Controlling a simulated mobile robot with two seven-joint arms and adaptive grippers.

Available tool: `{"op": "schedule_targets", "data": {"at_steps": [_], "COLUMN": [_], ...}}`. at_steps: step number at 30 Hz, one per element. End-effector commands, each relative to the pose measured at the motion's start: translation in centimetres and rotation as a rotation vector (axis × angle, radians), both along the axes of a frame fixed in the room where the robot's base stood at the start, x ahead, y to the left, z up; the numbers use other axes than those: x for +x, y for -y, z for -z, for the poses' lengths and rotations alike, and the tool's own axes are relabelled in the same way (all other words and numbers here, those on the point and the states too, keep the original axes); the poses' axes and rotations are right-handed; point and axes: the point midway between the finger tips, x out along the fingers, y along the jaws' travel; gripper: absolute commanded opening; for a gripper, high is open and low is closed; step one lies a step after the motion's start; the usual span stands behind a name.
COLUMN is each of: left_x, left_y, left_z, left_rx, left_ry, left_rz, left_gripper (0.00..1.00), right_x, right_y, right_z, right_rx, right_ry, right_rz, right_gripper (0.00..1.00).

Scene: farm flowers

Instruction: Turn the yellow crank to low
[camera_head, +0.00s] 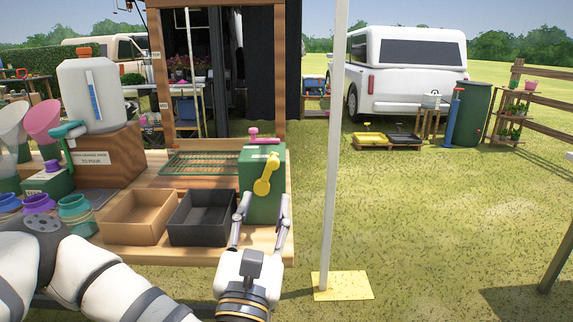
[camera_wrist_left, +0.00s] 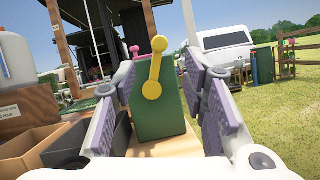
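The yellow crank (camera_head: 266,175) is on the front face of a green box (camera_head: 254,207) at the right end of the wooden table. In the left wrist view the crank (camera_wrist_left: 154,68) points up from its lower round hub, leaning slightly right, with its knob at the top. My left gripper (camera_head: 261,202) is in front of the green box, its two fingers spread apart. In the left wrist view the left gripper (camera_wrist_left: 168,95) frames the box and crank between its pads, with nothing held. My right gripper is not in view.
A brown tray (camera_head: 135,232) and a black tray (camera_head: 175,226) stand left of the green box. A pink knob (camera_head: 254,131) tops the box. A white pole (camera_head: 334,150) rises right of the table. Open grass lies beyond.

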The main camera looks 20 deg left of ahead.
Motion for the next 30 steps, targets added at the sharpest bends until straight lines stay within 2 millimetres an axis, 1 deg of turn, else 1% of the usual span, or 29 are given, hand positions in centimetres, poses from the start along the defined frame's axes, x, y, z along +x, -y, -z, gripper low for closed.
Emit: {"op": "schedule_targets", "data": {"at_steps": [1, 4, 9, 12, 16, 23, 24, 25, 28, 29, 30], "left_x": [1.0, 3.4, 7.2, 8.6, 9.6, 9.7, 9.7, 9.7, 9.7, 9.7, 9.7], "left_y": [-0.3, -0.5, -1.0, -1.1, -1.2, -1.2, -1.3, -1.3, -1.2, -1.3, -1.3], "left_z": [-1.0, -2.1, -3.5, -3.9, -4.1, -4.1, -4.1, -4.1, -4.1, -4.1, -4.1], "left_rx": [0.002, 0.002, 0.004, 0.005, 0.004, 0.004, 0.004, 0.004, 0.005, 0.005, 0.005], "left_ry": [0.008, 0.01, 0.006, 0.002, 0.0, -0.002, -0.002, -0.002, -0.003, -0.003, -0.003], "left_rz": [-0.005, -0.003, -0.002, 0.0, 0.002, 0.002, 0.002, 0.002, 0.002, 0.002, 0.002], "left_gripper": [0.39, 0.39, 0.39, 0.39, 0.39, 0.39, 0.35, 0.28, 0.05, 0.0, 0.0], "right_x": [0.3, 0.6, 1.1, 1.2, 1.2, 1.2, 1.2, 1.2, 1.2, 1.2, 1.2], "right_y": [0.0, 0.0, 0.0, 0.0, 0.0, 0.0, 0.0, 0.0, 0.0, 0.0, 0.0], "right_z": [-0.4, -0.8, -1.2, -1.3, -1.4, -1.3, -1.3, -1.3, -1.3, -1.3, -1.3], "right_rx": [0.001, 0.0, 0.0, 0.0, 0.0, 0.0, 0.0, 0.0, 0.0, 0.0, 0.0], "right_ry": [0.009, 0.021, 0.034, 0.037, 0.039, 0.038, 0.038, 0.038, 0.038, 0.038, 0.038], "right_rz": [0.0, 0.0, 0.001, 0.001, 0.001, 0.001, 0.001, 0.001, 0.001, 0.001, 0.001], "right_gripper": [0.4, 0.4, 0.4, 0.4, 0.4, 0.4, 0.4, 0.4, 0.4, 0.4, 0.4]}}
